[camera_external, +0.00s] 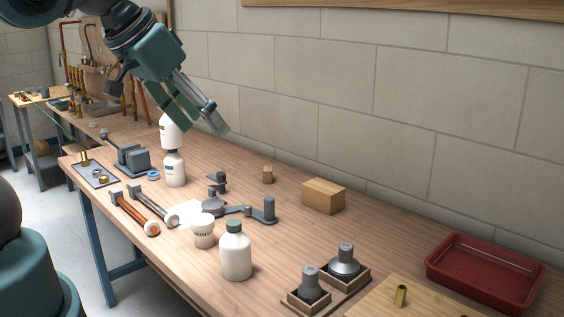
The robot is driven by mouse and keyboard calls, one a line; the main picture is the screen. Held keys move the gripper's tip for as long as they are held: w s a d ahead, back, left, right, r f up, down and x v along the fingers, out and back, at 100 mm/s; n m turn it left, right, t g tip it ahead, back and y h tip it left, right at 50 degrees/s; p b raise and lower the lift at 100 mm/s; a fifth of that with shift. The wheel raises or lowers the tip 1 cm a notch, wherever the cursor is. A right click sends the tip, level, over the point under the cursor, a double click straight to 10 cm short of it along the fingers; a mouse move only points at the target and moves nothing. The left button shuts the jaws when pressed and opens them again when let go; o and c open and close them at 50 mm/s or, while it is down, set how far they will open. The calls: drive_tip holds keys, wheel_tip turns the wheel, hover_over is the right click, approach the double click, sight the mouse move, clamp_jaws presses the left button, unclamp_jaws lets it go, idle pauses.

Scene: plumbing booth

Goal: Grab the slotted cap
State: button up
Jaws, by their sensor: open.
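My gripper (203,123) is open and empty, high above the back left of the workbench, with its two fingers pointing down and to the right. No part is clearly recognisable as the slotted cap at this size. Two grey stepped metal pieces with round tops stand in square wooden holders at the front right: a left piece (310,283) and a right piece (345,259). Slots on them cannot be made out. My gripper is far to the left of them and higher.
A red tray (484,268) sits at the right. White containers (174,168) stand close below my gripper.

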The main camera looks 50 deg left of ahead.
drive_tip(key=shift+w+a, duration=0.1)
idle(0.3)
drive_tip(key=m+g+b, duration=0.4)
drive_tip(key=m+g, duration=0.3)
drive_tip(key=m, duration=1.2)
hover_over(202, 217)
drive_tip(key=f, duration=2.3)
drive_tip(key=shift+w+d+f, duration=0.15)
drive_tip(key=shift+d+f, duration=0.05)
drive_tip(key=shift+d, duration=0.1)
drive_tip(key=shift+a+f+m, duration=0.35)
drive_tip(key=shift+f+m, duration=0.05)
drive_tip(key=shift+f, duration=0.3)
drive_tip(key=shift+f, duration=1.25)
drive_tip(key=shift+f, duration=0.15)
